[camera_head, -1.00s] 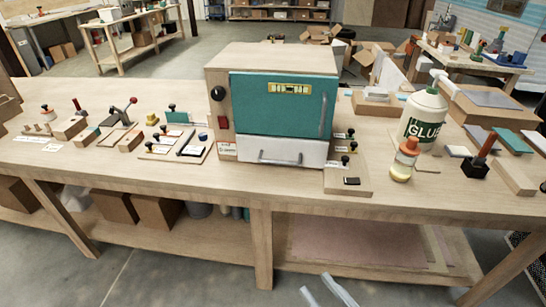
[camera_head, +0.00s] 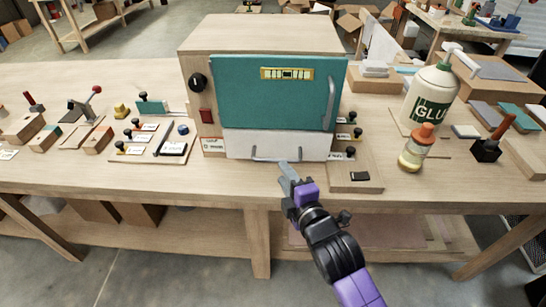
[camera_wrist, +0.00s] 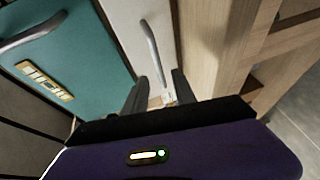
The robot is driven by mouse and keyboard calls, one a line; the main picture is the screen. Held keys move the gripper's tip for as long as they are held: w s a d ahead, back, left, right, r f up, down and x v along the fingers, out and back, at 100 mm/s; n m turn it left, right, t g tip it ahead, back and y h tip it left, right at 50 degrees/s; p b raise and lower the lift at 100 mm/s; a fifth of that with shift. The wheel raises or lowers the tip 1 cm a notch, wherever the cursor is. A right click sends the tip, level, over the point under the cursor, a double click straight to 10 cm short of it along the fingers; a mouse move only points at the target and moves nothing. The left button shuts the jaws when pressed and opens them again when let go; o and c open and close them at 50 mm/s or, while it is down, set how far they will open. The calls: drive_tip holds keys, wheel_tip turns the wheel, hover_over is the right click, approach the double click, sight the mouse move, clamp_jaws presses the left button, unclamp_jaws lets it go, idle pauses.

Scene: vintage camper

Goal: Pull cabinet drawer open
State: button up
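A wooden cabinet (camera_head: 262,34) stands on the workbench with a teal door (camera_head: 270,95) above a white drawer (camera_head: 245,140). The drawer looks closed. Its grey bar handle (camera_head: 262,159) runs along its front, and the wrist view shows the handle too (camera_wrist: 152,48). My gripper (camera_head: 287,172) is just in front of the drawer, near the middle to right part of the handle. In the wrist view my gripper (camera_wrist: 158,92) is open, with its two dark fingers apart and one end of the handle showing between them. I cannot tell whether they touch it.
The teal door has its own vertical handle (camera_head: 329,105). A glue bottle (camera_head: 428,98) and an orange-capped bottle (camera_head: 416,148) stand to the right. A small board with a dark block (camera_head: 359,176) lies beside the drawer. Small tools and blocks lie to the left.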

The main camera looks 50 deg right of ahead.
sight(275, 161)
drive_tip(key=p+x, duration=0.1)
drive_tip(key=x, duration=0.6)
drive_tip(key=shift+w+d, duration=0.15)
drive_tip(key=shift+w, duration=0.1)
clamp_jaws()
idle(1.2)
